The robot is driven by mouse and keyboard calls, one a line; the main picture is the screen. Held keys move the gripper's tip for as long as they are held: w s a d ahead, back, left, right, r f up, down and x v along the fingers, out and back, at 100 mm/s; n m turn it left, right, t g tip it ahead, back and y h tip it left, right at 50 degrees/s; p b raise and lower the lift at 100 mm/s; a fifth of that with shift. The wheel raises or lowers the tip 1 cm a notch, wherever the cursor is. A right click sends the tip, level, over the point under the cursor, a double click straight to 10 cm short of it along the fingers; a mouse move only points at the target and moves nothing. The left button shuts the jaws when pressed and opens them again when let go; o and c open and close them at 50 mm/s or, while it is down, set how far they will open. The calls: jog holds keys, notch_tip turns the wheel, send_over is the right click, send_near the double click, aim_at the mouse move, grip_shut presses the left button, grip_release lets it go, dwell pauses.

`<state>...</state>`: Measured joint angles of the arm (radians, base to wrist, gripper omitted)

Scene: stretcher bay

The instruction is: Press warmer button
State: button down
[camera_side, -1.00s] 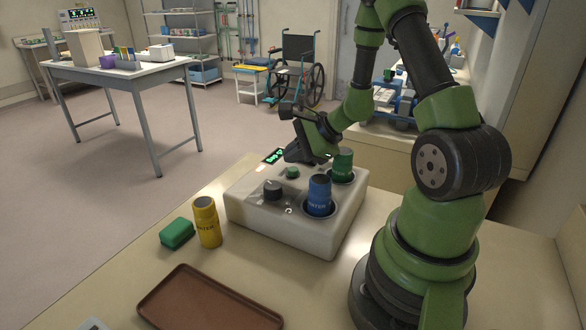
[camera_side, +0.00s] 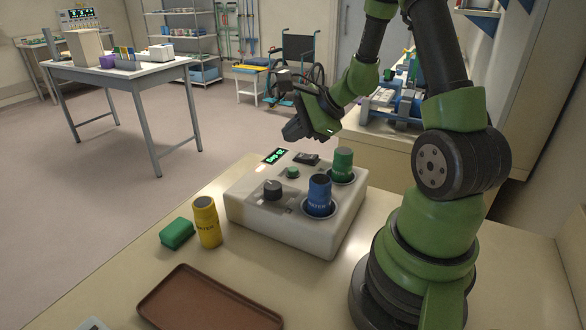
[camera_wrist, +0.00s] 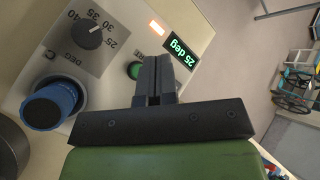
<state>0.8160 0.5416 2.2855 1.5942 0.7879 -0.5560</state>
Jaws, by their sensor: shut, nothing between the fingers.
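The warmer (camera_side: 262,219) is a pale box on the table with a black dial (camera_side: 273,189), a green button (camera_side: 292,172), a black rocker switch (camera_side: 307,158) and a green-lit display (camera_side: 275,155). A blue bottle (camera_side: 319,193) and a green bottle (camera_side: 343,164) stand in its wells. My gripper (camera_side: 292,136) is shut and empty, in the air above the warmer's back edge, apart from it. In the wrist view, the shut fingers (camera_wrist: 158,63) partly cover the green button (camera_wrist: 134,70). The display (camera_wrist: 181,56) there reads "25 deg", beside a lit orange patch (camera_wrist: 156,28).
A yellow bottle (camera_side: 207,222) and a green block (camera_side: 176,233) stand left of the warmer. A brown tray (camera_side: 210,301) lies in front. The table between tray and warmer is clear. A wheelchair (camera_side: 300,62) and another table (camera_side: 125,72) are far behind.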

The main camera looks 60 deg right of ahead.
dwell(0.4)
notch_tip(320, 180, up, 6)
dwell(0.6)
jog(key=s+a+r+n+g+y, duration=0.1)
jog(key=s+a+r+n, duration=0.15)
jog(key=a+n, duration=0.3)
jog(key=s+a+r+n+g+y, duration=0.1)
jog(key=a+r+n, duration=0.3)
jog(key=a, duration=0.3)
jog(key=s+a+r+n+h, duration=0.2)
jog(key=s+a+n, duration=0.3)
jog(key=s+n, duration=0.5)
jog(key=shift+s+r+n, duration=0.15)
jog(key=shift+r+n, duration=0.25)
jog(key=shift+n, duration=0.15)
